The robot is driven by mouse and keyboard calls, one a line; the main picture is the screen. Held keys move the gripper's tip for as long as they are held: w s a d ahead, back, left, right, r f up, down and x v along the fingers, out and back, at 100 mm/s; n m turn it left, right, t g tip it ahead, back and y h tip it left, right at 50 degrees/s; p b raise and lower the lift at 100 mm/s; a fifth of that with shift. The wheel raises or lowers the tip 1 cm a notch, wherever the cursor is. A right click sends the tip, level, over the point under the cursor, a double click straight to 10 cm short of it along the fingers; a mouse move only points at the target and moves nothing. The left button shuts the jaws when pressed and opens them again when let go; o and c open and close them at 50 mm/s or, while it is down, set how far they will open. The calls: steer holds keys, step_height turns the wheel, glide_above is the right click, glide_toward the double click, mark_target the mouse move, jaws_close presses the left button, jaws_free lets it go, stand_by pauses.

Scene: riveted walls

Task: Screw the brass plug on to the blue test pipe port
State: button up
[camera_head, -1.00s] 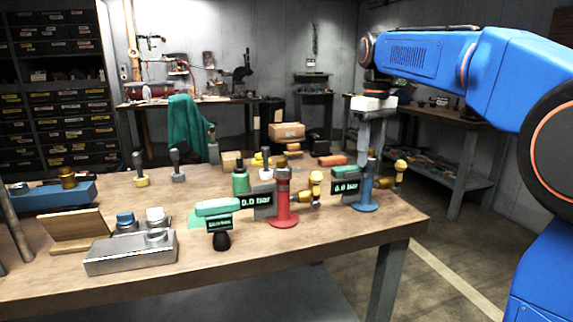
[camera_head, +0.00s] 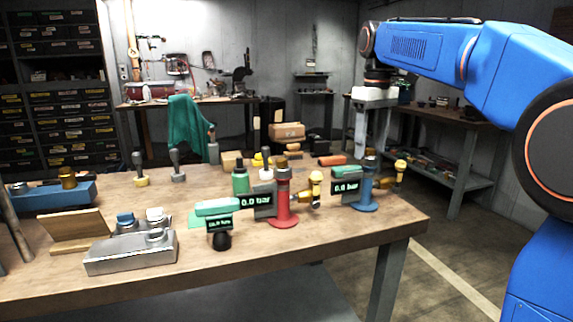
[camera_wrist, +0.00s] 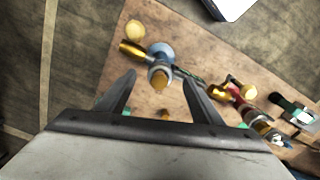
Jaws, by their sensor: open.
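The blue test pipe (camera_head: 367,187) stands upright on a round base near the right edge of the workbench. A brass-coloured piece, seemingly the plug (camera_wrist: 158,77), sits at its top end in the wrist view. How tightly it is seated I cannot tell. My gripper (camera_head: 360,150) is above the pipe's top in the head view. In the wrist view my gripper (camera_wrist: 160,78) has its two fingers apart, either side of the pipe top, with nothing held between them. The gauge (camera_head: 346,187) beside the pipe reads 0.0 bar.
A red pipe (camera_head: 283,198) with its own gauge (camera_head: 258,199) stands to the left. A yellow-knobbed brass fitting (camera_head: 400,167) sticks out right of the blue pipe. A metal block (camera_head: 131,251) and a blue tray (camera_head: 50,198) lie further left. The front right of the bench (camera_head: 395,228) is clear.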

steer(key=n, duration=0.5)
steer(key=shift+n, duration=0.4)
steer(key=n, duration=0.6)
steer(key=shift+n, duration=0.3)
steer(key=n, duration=0.5)
steer(key=shift+n, duration=0.3)
steer(key=n, duration=0.6)
steer(key=shift+f, duration=0.1)
